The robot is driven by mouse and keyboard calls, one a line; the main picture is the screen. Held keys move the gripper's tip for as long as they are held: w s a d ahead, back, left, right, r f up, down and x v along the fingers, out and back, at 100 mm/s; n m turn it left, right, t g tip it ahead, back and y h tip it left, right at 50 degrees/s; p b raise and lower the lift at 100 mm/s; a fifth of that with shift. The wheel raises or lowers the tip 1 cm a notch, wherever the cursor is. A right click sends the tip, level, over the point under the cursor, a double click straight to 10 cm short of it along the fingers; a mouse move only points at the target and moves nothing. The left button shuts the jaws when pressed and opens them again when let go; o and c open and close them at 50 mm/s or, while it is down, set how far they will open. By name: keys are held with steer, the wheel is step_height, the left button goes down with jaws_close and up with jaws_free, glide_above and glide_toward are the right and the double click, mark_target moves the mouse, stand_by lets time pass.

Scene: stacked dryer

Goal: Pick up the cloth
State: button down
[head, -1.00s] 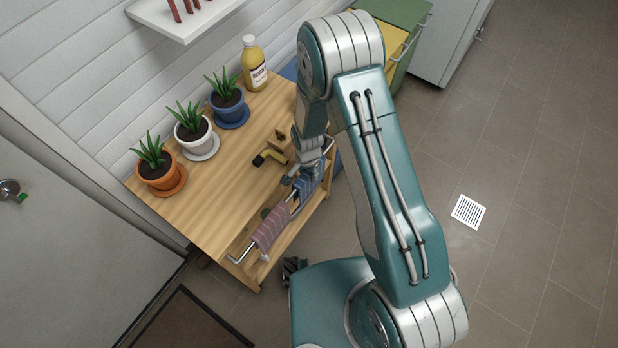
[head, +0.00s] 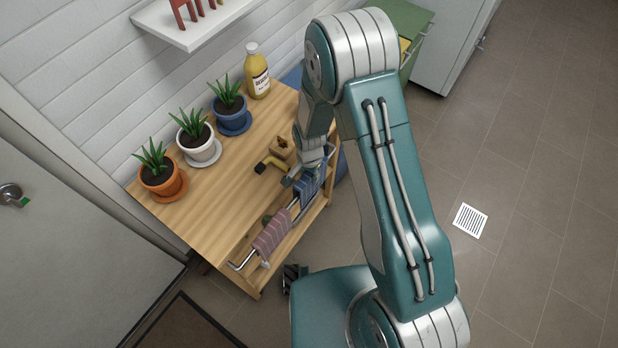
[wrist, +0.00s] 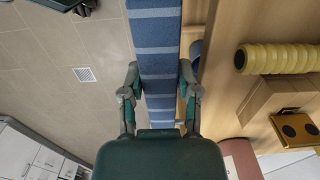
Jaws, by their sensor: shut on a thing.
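A blue striped cloth (head: 307,187) hangs over the metal rail at the front of the wooden bench. My gripper (head: 298,178) is at this cloth, and the arm's wrist partly covers it. In the wrist view the blue cloth (wrist: 155,45) runs between the two fingers of my gripper (wrist: 158,88), one on each side, and it is shut on the cloth. A second cloth, dull pink with stripes (head: 271,237), hangs on the same rail nearer the door, apart from my gripper.
The wooden bench (head: 222,190) carries three potted plants, a yellow bottle (head: 257,72) and a yellow-and-black item (head: 270,163) close behind my gripper. The metal rail (head: 240,263) runs along its front. A green cabinet (head: 407,22) stands beyond. The tiled floor at right is open.

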step_height(320, 180, up, 15)
steer(key=shift+f, duration=0.2)
stand_by(0.3)
steer(key=shift+f, duration=0.1)
steer(key=shift+f, duration=1.05)
steer(key=c, duration=1)
jaws_free()
jaws_close()
